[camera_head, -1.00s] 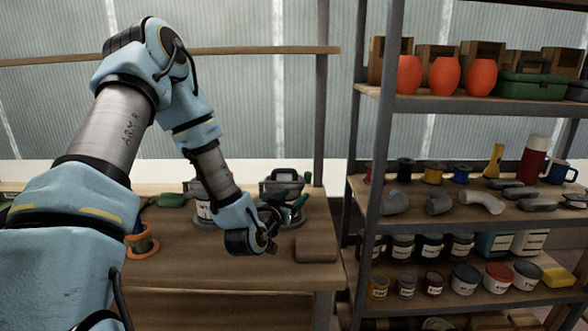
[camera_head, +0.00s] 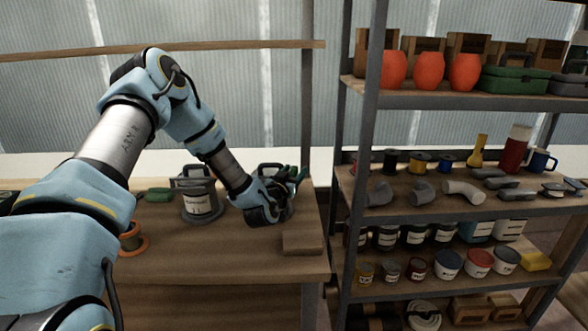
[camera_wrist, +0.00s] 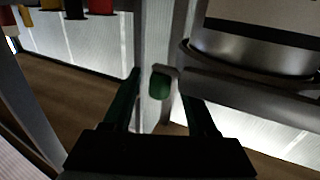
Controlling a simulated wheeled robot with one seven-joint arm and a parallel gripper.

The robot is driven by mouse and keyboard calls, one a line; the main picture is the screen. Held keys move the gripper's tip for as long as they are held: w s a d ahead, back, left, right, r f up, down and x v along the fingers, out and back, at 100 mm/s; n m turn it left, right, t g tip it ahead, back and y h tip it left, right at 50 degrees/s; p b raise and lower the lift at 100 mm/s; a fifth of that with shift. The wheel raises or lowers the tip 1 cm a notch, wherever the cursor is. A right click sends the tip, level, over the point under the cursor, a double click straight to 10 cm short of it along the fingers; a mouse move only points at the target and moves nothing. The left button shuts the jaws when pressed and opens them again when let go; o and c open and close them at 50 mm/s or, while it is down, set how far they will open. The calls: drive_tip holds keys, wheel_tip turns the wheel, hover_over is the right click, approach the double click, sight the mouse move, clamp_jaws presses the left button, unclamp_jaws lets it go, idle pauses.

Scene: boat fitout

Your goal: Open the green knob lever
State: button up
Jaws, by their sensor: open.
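The green knob (camera_wrist: 160,86) shows in the wrist view, on the end of a grey lever (camera_wrist: 172,72) beside a round metal body (camera_wrist: 255,50). My gripper (camera_wrist: 163,86) is open, with one dark green finger on each side of the knob. The knob appears between the fingers in the picture; I cannot tell whether either touches it. In the head view my gripper (camera_head: 299,176) is over the right end of the wooden bench, in front of a device with a dark handle (camera_head: 269,165). My wrist hides most of that device, and the knob cannot be made out there.
A similar grey canister with a handle (camera_head: 198,198) stands on the bench (camera_head: 210,250) left of my wrist. A wooden block (camera_head: 302,242) lies near the front right edge. A metal shelf post (camera_head: 362,150) and loaded shelves stand close on the right.

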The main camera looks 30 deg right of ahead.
clamp_jaws()
idle(0.5)
idle(1.0)
